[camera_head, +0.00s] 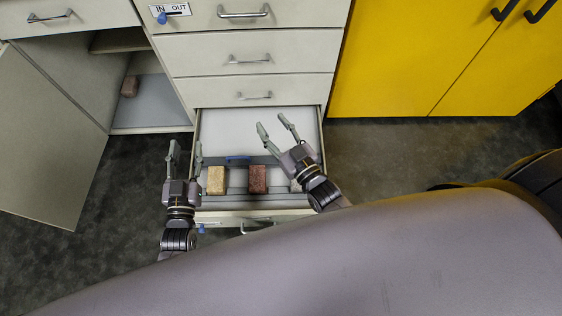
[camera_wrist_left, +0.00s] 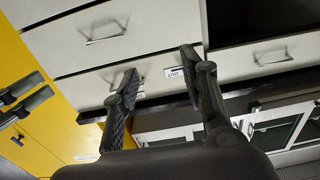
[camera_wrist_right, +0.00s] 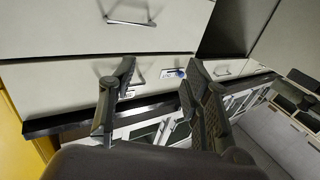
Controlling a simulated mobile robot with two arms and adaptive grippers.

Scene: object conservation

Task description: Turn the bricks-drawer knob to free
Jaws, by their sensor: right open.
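An open drawer (camera_head: 222,128) holds a yellow brick (camera_head: 216,181) and a red-brown brick (camera_head: 257,180). A small blue knob (camera_head: 201,228) shows at the left of this drawer's front, partly hidden; its setting cannot be read. Another blue knob (camera_head: 163,18) sits beside an IN/OUT label on the top drawer. It also shows in the right wrist view (camera_wrist_right: 181,73). My left gripper (camera_head: 185,148) is open and empty over the drawer's left edge, apart from the bricks. My right gripper (camera_head: 274,124) is open and empty above the drawer's right part.
Closed drawers (camera_head: 245,55) stand above the open one. An open cupboard (camera_head: 150,100) at the left holds a red-brown brick (camera_head: 130,87), and its door (camera_head: 45,140) juts out. A blue object (camera_head: 238,158) lies at the drawer's divider. Yellow cabinets (camera_head: 400,60) stand at the right.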

